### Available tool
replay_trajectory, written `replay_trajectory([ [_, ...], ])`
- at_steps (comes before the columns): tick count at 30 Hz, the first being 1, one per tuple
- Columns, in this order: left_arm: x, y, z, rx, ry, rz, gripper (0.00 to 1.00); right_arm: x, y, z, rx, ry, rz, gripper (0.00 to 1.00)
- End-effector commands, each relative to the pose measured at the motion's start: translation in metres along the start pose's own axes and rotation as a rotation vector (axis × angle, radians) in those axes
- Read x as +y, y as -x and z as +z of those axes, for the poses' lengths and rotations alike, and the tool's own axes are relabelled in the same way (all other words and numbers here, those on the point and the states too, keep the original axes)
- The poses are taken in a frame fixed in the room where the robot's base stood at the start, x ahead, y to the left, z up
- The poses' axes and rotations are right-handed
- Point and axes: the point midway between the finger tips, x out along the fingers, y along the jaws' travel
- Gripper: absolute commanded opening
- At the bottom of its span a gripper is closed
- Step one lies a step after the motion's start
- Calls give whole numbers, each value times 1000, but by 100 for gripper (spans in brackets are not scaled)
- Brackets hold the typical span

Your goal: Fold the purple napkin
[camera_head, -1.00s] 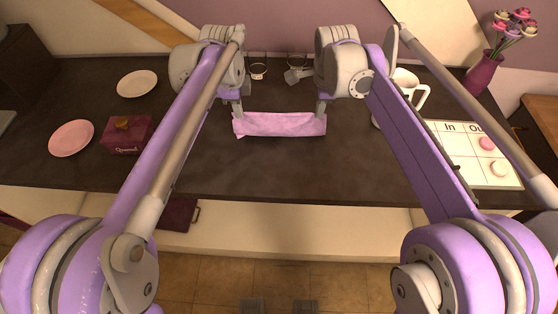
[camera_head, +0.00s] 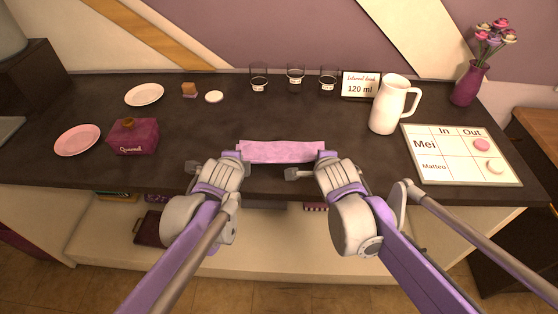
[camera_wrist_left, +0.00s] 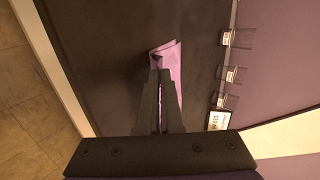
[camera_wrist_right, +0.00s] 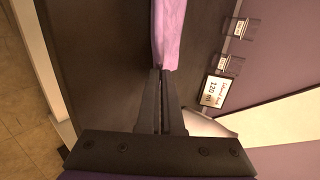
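The purple napkin (camera_head: 281,152) is a pinkish-purple strip, wider than deep, near the front edge of the dark counter. My left gripper (camera_head: 239,158) is at its left end and my right gripper (camera_head: 325,158) at its right end. In the left wrist view the fingers (camera_wrist_left: 158,72) are close together at the napkin's edge (camera_wrist_left: 171,60), which looks layered there. In the right wrist view the fingers (camera_wrist_right: 160,72) are nearly together at the cloth (camera_wrist_right: 167,35). Both look shut on the napkin. The exact grip points are partly hidden.
Several glasses (camera_head: 296,74) and a "120 ml" sign (camera_head: 360,86) line the back. A white pitcher (camera_head: 386,108) and an In/Out board (camera_head: 440,165) stand right. A purple box (camera_head: 133,137) and plates (camera_head: 77,140) are left. The counter behind the napkin is clear.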

Motion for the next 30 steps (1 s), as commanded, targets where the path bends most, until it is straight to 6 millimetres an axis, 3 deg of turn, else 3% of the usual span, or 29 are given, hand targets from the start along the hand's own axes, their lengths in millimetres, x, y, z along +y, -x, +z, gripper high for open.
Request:
replay_trajectory([
  [12,4,-2,0,0,-1,-53,0,4,-2,0,-3,-2,-53,0],
  [21,4,-2,0,-1,-1,-52,55,4,-2,0,-2,-2,-51,55],
  [30,1,3,0,-1,-1,-51,55,1,3,0,-2,-2,-51,55],
])
